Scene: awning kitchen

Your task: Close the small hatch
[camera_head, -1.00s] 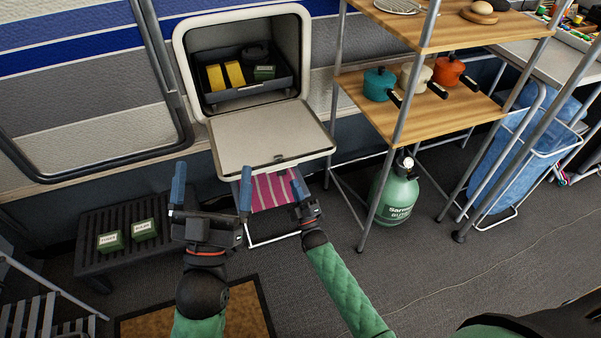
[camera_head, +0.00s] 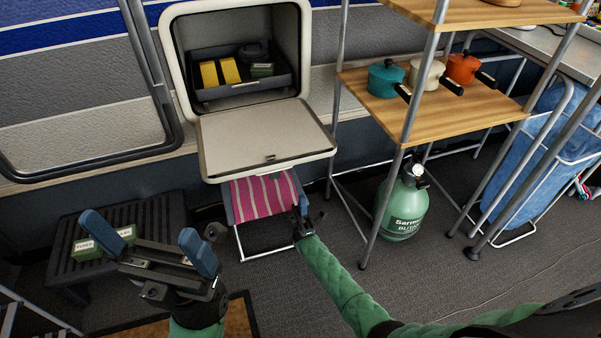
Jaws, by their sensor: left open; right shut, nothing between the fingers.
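The small hatch in the caravan wall is open. Its flat grey door (camera_head: 262,132) is hinged at the bottom edge and lies folded down toward me, with a small latch near its front edge. Its white-framed opening (camera_head: 180,55) shows a dark tray (camera_head: 228,91) inside. My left gripper (camera_head: 145,243) is open and empty, low and to the left of the door, with its blue fingers wide apart. My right gripper (camera_head: 299,214) is shut and empty, just below the door's right front corner; its fingertips are small and partly hidden.
A striped stool (camera_head: 262,196) stands under the door. A dark slatted bench (camera_head: 75,262) with green boxes (camera_head: 87,249) is at left, partly behind my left gripper. A wooden shelf rack (camera_head: 430,112) with pots and a green gas bottle (camera_head: 404,207) stand close on the right.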

